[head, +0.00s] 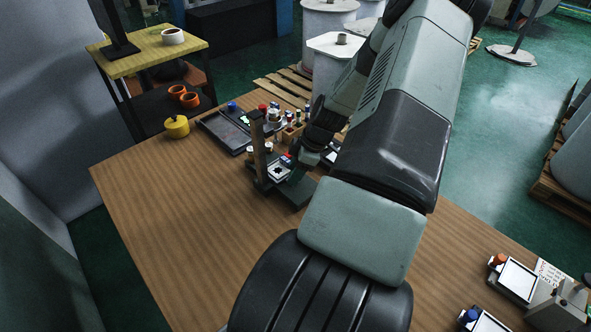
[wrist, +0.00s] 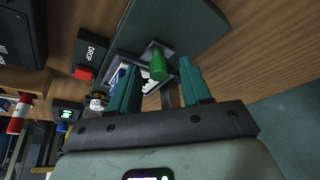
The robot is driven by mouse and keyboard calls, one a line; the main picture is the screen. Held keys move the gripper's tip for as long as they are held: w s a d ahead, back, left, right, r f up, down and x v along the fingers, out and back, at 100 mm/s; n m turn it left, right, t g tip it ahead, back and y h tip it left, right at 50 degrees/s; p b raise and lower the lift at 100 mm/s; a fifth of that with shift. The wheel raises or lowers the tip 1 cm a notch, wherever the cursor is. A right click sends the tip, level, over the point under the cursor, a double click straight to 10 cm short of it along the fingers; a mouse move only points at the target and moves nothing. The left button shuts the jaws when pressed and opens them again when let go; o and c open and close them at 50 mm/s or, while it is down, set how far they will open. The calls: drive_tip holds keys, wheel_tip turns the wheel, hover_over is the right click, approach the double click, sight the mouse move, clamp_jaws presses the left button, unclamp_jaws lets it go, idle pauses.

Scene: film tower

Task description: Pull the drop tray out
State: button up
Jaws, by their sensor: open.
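My gripper (wrist: 158,66) is open, with its two teal fingers apart on either side of a short green cylinder (wrist: 157,67) in the wrist view. The cylinder stands at a grey metal square frame, which looks like part of the drop tray (wrist: 150,47). I cannot tell whether the fingers touch it. Pale items show just left of the cylinder. A dark box marked DROP (wrist: 91,49) with a red button (wrist: 83,73) sits to the left. In the head view the dark tower (head: 259,150) stands on the table, and my arm partly hides the gripper beside it.
The wooden table (head: 160,210) is clear at its left and front. A dark tray (head: 222,130), a yellow pot (head: 176,126) and several small bottles crowd the area behind the tower. A red-and-white cylinder (wrist: 18,113) shows at the wrist view's left.

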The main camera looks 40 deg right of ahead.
sight(308, 198)
clamp_jaws()
drive_tip(key=s, duration=0.8)
unclamp_jaws()
idle(0.3)
drive_tip(key=v, duration=1)
drive_tip(key=shift+r, duration=0.4)
drive_tip(key=shift+d, duration=0.1)
